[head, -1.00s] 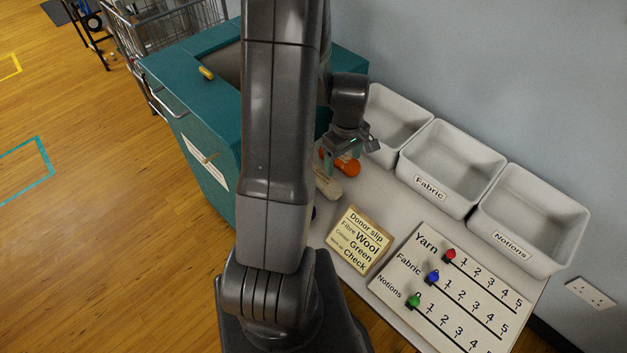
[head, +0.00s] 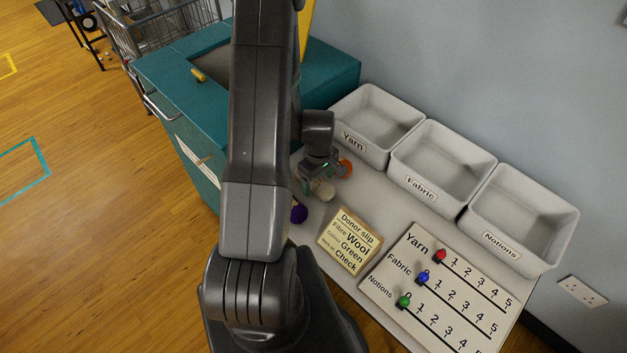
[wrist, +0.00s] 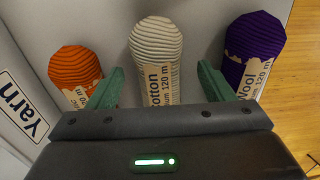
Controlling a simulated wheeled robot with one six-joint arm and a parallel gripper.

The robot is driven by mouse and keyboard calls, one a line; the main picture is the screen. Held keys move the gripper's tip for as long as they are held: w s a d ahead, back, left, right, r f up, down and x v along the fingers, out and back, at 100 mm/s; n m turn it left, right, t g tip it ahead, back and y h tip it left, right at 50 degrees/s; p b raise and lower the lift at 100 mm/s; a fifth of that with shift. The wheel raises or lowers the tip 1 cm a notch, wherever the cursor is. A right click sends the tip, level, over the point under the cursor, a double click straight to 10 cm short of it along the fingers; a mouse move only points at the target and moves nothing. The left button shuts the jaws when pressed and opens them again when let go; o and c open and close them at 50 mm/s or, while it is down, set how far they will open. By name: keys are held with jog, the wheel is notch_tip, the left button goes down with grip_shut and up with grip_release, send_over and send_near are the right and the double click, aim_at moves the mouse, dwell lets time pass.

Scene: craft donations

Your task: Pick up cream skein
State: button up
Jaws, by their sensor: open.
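The cream skein (wrist: 156,55) lies on the table with a paper band lettered "otton". In the wrist view it is between the two green fingers of my gripper (wrist: 160,88), which is open with a gap on each side of it. An orange skein (wrist: 75,72) is left of the left finger and a purple skein (wrist: 254,50) is right of the right finger. In the head view my gripper (head: 318,186) is over the cream skein (head: 322,191), partly hiding it. The orange skein (head: 346,168) and purple skein (head: 299,213) show beside it.
The Yarn bin (head: 351,142), Fabric bin (head: 421,188) and Notions bin (head: 501,244) line the wall, looking empty. A donor slip (head: 347,241) and a counting board (head: 437,285) lie toward the front. A teal cabinet (head: 187,122) stands at the left.

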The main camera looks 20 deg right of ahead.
aim_at(319, 181)
jog(key=shift+d+f, duration=0.15)
jog(key=shift+f, duration=1.4)
jog(key=c, duration=1.1)
jog(key=shift+o, duration=0.2)
jog(key=shift+r, duration=0.15)
